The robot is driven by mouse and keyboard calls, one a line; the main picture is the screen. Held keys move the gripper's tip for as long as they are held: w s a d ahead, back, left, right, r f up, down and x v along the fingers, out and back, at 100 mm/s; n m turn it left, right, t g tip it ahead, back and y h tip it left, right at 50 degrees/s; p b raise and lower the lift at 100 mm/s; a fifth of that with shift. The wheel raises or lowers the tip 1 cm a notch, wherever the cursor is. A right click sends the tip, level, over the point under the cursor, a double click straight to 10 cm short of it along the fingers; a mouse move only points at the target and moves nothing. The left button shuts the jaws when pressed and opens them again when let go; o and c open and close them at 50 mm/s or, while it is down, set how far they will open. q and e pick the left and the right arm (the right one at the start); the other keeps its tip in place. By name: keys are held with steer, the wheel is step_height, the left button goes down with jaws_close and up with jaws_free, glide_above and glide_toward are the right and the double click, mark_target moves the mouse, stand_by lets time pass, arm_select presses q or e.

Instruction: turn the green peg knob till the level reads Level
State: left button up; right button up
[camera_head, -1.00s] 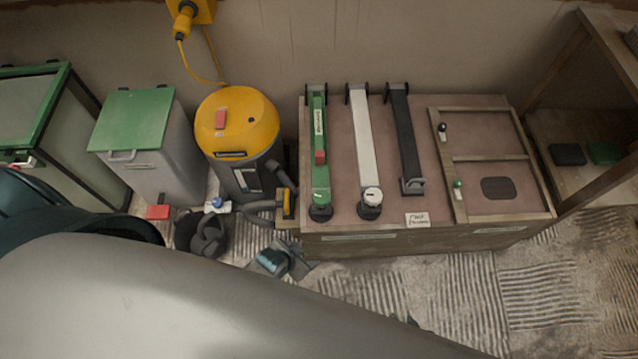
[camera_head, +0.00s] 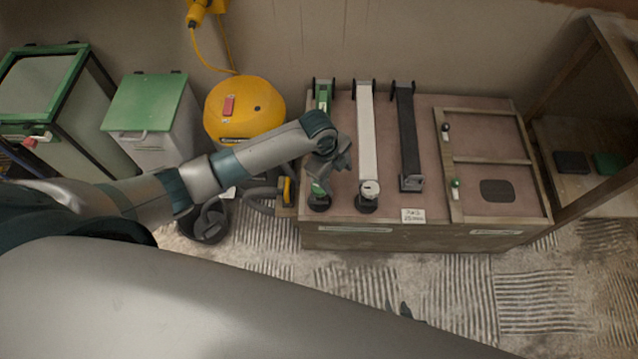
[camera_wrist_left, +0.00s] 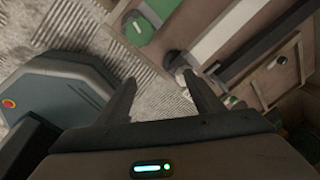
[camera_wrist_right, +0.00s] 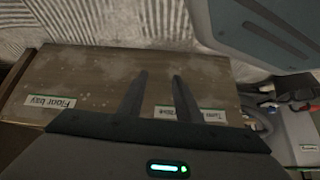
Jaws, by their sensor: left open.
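A small green knob with a pale lower part (camera_head: 455,183) sits on the left rail of the wooden frame (camera_head: 491,159) at the bench's right. A green bar (camera_head: 323,98) lies at the bench's left, largely covered by my left gripper (camera_head: 335,178). I cannot make out any level reading. My left gripper is open and empty over the green bar's lower part, apart from the green knob; its fingers also show in the left wrist view (camera_wrist_left: 160,78). My right gripper (camera_head: 399,310) is low in front of the bench, its fingers apart and empty (camera_wrist_right: 160,76).
A white bar (camera_head: 366,135) and a black bar (camera_head: 406,135) lie beside the green one. A black knob (camera_head: 445,128) is higher on the frame. A yellow vacuum (camera_head: 243,100) and green-lidded bin (camera_head: 150,100) stand left. A wooden shelf (camera_head: 575,125) stands right.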

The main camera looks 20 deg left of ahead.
arm_select(q)
steer(key=w+a+r+m+g+y, duration=0.1)
steer(key=a+r+m+y, duration=0.1)
steer(key=a+r+m, duration=0.3)
steer(key=shift+a+r, duration=0.25)
steer(key=shift+r, duration=0.7)
arm_select(e)
steer(key=shift+w+a+r, duration=0.35)
steer(key=shift+w, duration=0.15)
steer(key=shift+s, duration=0.15)
